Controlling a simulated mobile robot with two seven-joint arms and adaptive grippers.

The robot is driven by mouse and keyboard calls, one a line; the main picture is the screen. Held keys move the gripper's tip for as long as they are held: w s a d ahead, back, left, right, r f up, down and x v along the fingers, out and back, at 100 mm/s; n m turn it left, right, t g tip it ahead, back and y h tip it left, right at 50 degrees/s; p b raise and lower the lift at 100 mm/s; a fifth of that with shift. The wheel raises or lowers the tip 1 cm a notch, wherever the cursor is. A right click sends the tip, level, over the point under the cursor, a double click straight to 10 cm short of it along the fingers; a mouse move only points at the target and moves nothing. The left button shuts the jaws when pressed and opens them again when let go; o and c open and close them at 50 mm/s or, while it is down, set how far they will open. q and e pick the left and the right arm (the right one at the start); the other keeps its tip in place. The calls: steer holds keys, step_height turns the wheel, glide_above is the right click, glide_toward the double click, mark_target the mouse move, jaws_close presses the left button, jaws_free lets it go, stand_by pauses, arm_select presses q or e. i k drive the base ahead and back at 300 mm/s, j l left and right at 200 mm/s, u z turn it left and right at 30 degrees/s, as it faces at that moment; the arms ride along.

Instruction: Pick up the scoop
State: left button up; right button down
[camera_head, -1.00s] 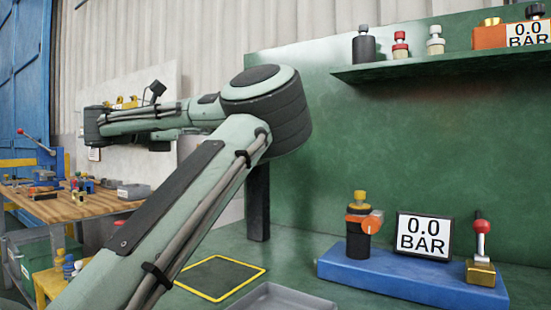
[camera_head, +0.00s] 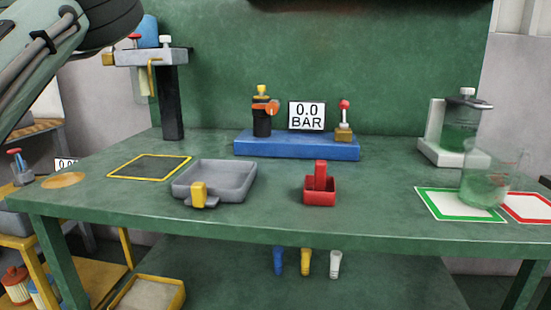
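A small red open box with an upright red handle (camera_head: 320,186), which looks like the scoop, sits on the green workbench (camera_head: 270,222) near its front edge, right of centre. I cannot see anything inside it. Nothing touches it. Part of my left arm shows at the upper left, but its gripper is out of the picture. My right gripper is not in view either.
A grey tray with a yellow block at its front (camera_head: 215,180) lies left of the red box. A blue base with a gauge (camera_head: 297,147) stands behind. A clear beaker (camera_head: 488,177) stands at right. The bench between red box and green-bordered mat (camera_head: 435,203) is clear.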

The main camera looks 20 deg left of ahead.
mark_target(319, 188)
steer(key=k+j, duration=0.1)
steer(key=k, duration=0.75)
